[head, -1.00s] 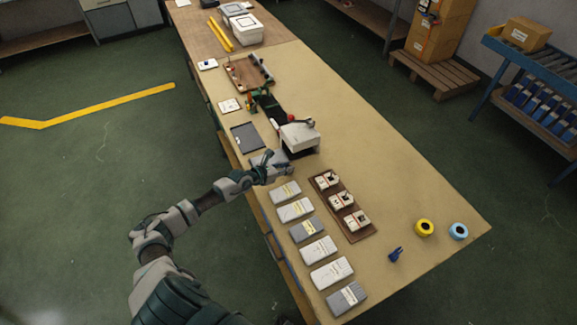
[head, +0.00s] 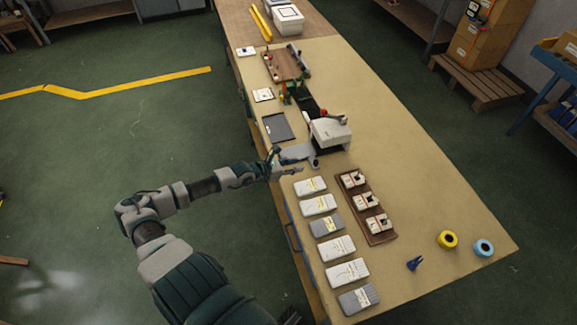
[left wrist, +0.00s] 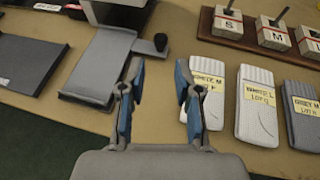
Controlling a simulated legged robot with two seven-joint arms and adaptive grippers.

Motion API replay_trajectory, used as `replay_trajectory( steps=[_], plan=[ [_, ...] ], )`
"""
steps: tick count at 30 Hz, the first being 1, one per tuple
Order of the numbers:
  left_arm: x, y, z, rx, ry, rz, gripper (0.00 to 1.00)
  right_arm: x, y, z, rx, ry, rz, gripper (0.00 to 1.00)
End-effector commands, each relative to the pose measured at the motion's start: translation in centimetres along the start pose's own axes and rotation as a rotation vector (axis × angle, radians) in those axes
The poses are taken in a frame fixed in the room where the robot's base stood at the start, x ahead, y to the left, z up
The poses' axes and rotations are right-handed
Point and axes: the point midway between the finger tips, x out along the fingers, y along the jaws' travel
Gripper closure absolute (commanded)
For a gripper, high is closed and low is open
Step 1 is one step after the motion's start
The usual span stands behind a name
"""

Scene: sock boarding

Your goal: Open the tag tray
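No part is clearly identifiable as the tag tray. A dark flat tray (head: 278,127) lies near the table's left edge, and it also shows at the left of the left wrist view (left wrist: 32,62). Blue strips (head: 291,222) run along the table's front side below its edge; I cannot tell whether they belong to a drawer. My left gripper (head: 290,165) is at the table's left edge, beside a grey plate (head: 299,152) of the white machine. In the left wrist view the gripper (left wrist: 157,92) has its fingers apart and nothing between them. My right gripper is out of view.
A white machine (head: 331,133) stands beyond the gripper. Several packs (head: 327,225) line the near edge, beside a wooden rack (head: 382,236) of lettered blocks. A yellow roll (head: 447,240), a blue roll (head: 483,247) and a small blue item (head: 414,263) lie right. Table space beyond the rack is clear.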

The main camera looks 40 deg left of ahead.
Motion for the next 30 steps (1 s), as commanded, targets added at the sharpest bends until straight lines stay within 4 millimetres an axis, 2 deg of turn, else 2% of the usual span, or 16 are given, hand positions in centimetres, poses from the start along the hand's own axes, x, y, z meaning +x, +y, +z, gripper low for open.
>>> replay_trajectory(
  steps=[3, 9, 30],
  plan=[
    [-1.4, 0.1, -0.3, 0.000, 0.005, 0.003, 0.67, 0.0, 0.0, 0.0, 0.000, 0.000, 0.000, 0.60],
    [-2.5, 0.1, -0.1, 0.000, 0.002, 0.001, 0.67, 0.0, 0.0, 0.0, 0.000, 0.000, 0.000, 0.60],
    [-2.7, -0.3, 0.0, -0.024, -0.014, -0.004, 0.67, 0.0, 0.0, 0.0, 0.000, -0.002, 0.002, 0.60]
  ],
)
